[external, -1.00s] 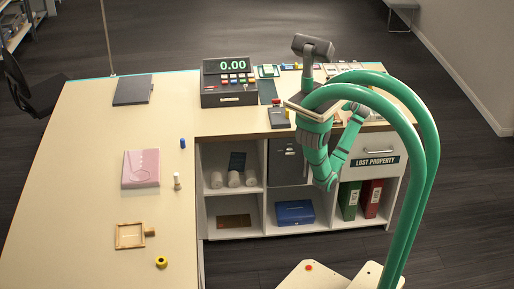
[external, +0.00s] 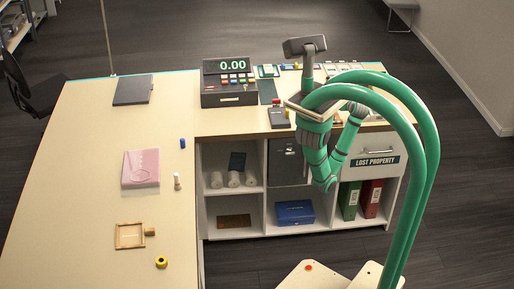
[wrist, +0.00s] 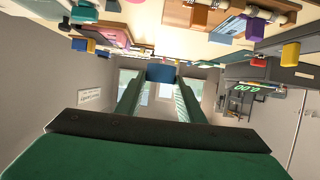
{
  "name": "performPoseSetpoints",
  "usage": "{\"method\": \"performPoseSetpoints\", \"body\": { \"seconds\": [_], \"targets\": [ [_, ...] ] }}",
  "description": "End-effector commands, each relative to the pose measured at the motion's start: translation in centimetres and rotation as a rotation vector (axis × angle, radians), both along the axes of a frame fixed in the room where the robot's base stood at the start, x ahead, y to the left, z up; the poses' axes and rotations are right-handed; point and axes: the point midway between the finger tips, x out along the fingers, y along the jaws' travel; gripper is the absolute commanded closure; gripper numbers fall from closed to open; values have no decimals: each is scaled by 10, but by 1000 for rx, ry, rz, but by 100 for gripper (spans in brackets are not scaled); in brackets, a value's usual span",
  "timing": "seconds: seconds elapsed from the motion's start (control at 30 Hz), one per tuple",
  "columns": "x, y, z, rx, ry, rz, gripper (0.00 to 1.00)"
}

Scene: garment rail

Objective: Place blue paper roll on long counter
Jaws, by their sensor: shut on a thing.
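The blue paper roll (wrist: 160,73) shows in the wrist view between the tips of my gripper's two green fingers (wrist: 160,90). My gripper is shut on it. In the external view the dark end of my arm (external: 304,46) is raised above the back counter, right of the cash register. The fingers and the roll cannot be made out there. The long counter (external: 85,200) runs down the left side, with a pale, mostly bare top.
The cash register (external: 229,84) stands on the back counter. The long counter's left part is clear.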

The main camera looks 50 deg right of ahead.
Motion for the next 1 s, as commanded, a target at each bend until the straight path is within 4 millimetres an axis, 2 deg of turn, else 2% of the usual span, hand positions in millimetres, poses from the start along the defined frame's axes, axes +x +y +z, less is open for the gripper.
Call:
{"method": "performPoseSetpoints", "body": {
  "seconds": [0.17, 0.47, 0.77, 1.0],
  "targets": [
    [37, 5, -2, 1, 0, 51, 87],
    [147, 37, -7, 0, 0, 195, 87],
    [253, 95, -14, 0, 1, 344, 87],
    [329, 158, -18, 1, 1, 463, 87]
  ]
}}
